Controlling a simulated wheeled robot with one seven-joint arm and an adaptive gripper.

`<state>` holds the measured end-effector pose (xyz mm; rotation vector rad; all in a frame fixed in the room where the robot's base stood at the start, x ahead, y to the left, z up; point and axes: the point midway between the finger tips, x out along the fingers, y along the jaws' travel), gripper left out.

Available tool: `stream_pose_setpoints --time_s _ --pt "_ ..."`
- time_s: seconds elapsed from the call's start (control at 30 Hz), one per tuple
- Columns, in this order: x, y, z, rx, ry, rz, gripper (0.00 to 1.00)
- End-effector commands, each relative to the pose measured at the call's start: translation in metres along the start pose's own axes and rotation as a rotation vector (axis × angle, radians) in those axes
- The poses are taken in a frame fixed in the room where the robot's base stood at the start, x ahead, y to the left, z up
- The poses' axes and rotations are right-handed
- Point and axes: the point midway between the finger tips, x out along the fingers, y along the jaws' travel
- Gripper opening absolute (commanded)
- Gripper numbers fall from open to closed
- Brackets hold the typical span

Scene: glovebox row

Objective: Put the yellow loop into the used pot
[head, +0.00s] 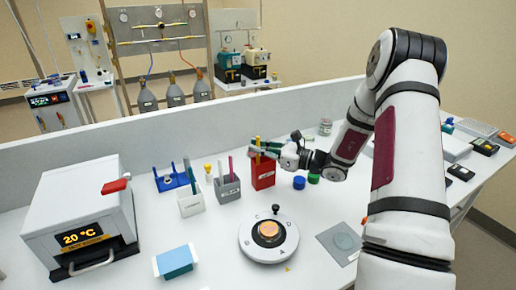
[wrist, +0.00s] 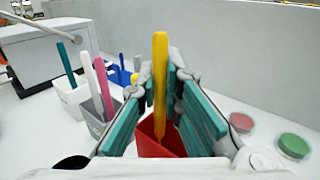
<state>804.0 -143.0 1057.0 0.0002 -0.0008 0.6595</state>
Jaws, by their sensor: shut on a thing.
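The yellow loop (wrist: 160,75) stands nearly upright between the teal pads of my gripper (wrist: 163,85), which is shut on it. Its lower end goes down inside the red pot (wrist: 150,142). In the head view, the yellow loop (head: 257,143) shows its top above the red pot (head: 263,178), with my gripper (head: 262,148) at the pot's mouth. The loop's lowest tip is hidden. I cannot read a label that tells which pot is the used one.
Left of the red pot stand a grey pot (head: 228,190) and a white pot (head: 190,205) with coloured sticks, and a blue rack (head: 172,182). A round device (head: 268,240) stands in front.

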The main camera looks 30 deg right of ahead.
Motion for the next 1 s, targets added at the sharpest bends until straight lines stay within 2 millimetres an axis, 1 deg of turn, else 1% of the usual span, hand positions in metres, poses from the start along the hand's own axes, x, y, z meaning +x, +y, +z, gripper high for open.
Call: stream_pose_setpoints --time_s 0.67,1.0 --pt "0.0 0.0 -0.01 0.001 0.0 0.0 0.0" --pt "0.0 0.0 -0.01 0.0 0.0 0.0 0.0"
